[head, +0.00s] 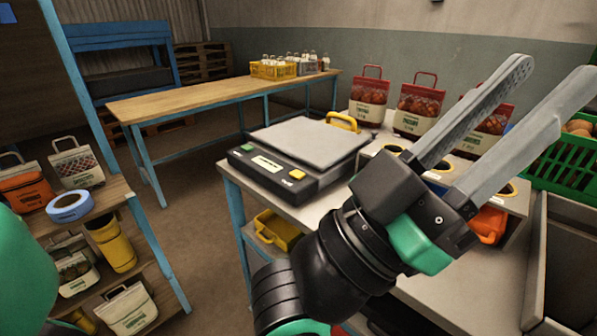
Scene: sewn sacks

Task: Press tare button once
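A dark scale (316,184) with a flat grey weighing plate (310,141) stands at the left end of the grey worktable. Its front panel has a green button (248,147) on the left, a pale display (267,163) in the middle and a yellow button (297,174) on the right. The button lettering is too small to read, so I cannot tell which is tare. My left gripper (551,75) is open and empty, its long fingers pointing up and right. It is right of the scale, apart from both buttons in the picture. My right gripper is not in view.
Several red-topped sacks (418,106) stand behind a row of bins. A green crate (565,163) is at the right. A yellow handle (342,122) shows behind the scale. A shelf (107,191) with sacks and rolls stands left, with open floor between.

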